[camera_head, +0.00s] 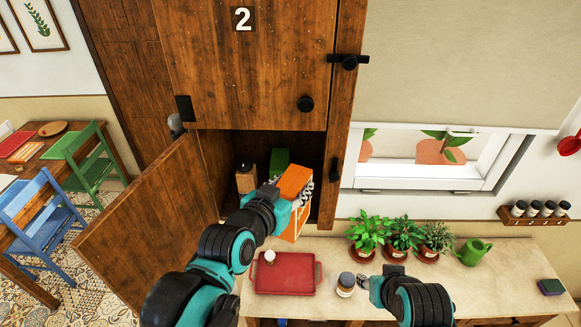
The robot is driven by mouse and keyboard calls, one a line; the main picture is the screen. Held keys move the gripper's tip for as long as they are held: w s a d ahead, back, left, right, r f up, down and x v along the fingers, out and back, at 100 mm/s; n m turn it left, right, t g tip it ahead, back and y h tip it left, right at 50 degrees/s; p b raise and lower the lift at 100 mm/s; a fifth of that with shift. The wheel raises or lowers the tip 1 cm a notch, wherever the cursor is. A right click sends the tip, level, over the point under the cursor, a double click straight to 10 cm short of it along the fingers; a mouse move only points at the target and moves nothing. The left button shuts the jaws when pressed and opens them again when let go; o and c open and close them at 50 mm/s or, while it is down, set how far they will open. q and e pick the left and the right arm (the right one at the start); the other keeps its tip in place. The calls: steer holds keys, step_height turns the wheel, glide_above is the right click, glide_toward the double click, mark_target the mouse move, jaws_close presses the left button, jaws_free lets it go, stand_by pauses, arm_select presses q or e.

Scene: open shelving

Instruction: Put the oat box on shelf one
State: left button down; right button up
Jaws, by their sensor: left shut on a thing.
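An orange box with a white part (294,181), which I take to be the oat box, is in my left gripper (302,194). The gripper is shut on it and holds it slightly tilted at the right side of the open lower cabinet compartment (228,148). The arm hides part of the box, and I cannot tell whether it touches the shelf floor.
The compartment's wooden door (150,215) stands open to the left. Inside are a brown container (246,180) and a green box (279,159). A red tray (286,282) with a small white item lies on the counter. Potted plants (403,232) and a green watering can (474,251) stand right.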

arm_select(q)
steer(key=w+p, duration=0.2)
steer(key=w, duration=1.3)
step_height(320, 180, down, 7)
steer(key=shift+w+p, duration=0.25)
steer(key=shift+p, duration=0.1)
steer(key=shift+s+f, duration=0.1)
steer(key=shift+s, duration=0.05)
steer(key=c, duration=0.8)
jaws_free()
steer(key=shift+o, duration=0.2)
